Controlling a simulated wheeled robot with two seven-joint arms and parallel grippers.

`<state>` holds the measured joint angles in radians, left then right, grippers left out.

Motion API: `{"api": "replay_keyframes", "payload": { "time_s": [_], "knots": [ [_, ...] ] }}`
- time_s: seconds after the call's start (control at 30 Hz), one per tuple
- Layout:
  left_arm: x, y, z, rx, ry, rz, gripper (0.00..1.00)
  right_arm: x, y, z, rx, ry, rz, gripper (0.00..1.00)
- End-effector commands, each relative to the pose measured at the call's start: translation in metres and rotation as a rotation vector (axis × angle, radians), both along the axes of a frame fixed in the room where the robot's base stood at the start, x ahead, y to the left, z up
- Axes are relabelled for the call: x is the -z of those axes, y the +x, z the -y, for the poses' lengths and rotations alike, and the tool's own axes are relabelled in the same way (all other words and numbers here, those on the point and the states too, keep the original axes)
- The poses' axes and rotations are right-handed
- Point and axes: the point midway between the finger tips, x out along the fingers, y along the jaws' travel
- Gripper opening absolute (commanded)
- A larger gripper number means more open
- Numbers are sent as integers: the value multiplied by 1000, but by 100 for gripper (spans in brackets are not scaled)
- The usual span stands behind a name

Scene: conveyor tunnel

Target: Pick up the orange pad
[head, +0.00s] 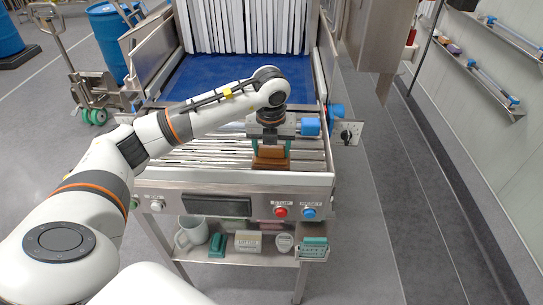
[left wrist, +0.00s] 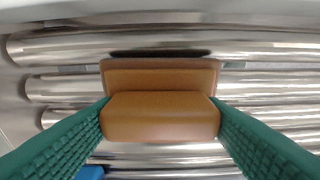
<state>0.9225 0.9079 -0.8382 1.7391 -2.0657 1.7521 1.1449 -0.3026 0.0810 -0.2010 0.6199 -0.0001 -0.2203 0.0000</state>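The orange pad (head: 270,154) is a brown-orange block with a wider flange, over the metal rollers near the front of the conveyor. It fills the middle of the left wrist view (left wrist: 160,117). My left gripper (head: 271,147) points down at it from above. Its green ribbed fingers (left wrist: 160,110) are on either side of the pad and appear to touch both its ends, so it looks shut on it. Whether the pad rests on the rollers or is slightly clear of them I cannot tell. My right gripper is not in view.
The conveyor's front panel has a red button (head: 280,212) and a blue button (head: 309,213). A shelf below holds a grey mug (head: 191,233) and several small items. White strip curtains (head: 245,25) hang behind the blue belt (head: 215,78). Floor is free at right.

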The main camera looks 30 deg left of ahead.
Motion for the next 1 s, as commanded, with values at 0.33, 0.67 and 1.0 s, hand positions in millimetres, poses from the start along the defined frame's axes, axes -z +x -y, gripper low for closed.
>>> {"api": "replay_keyframes", "payload": {
  "time_s": [0.33, 0.67, 1.0],
  "knots": [
    [-2, 0, 0, 0, 0, 1, 40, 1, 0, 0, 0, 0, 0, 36],
    [-55, 1, 1, 2, -2, 7, 40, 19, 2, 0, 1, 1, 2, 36],
    [-99, 0, 0, 0, 0, 1, 40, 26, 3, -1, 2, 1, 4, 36]
  ]
}}
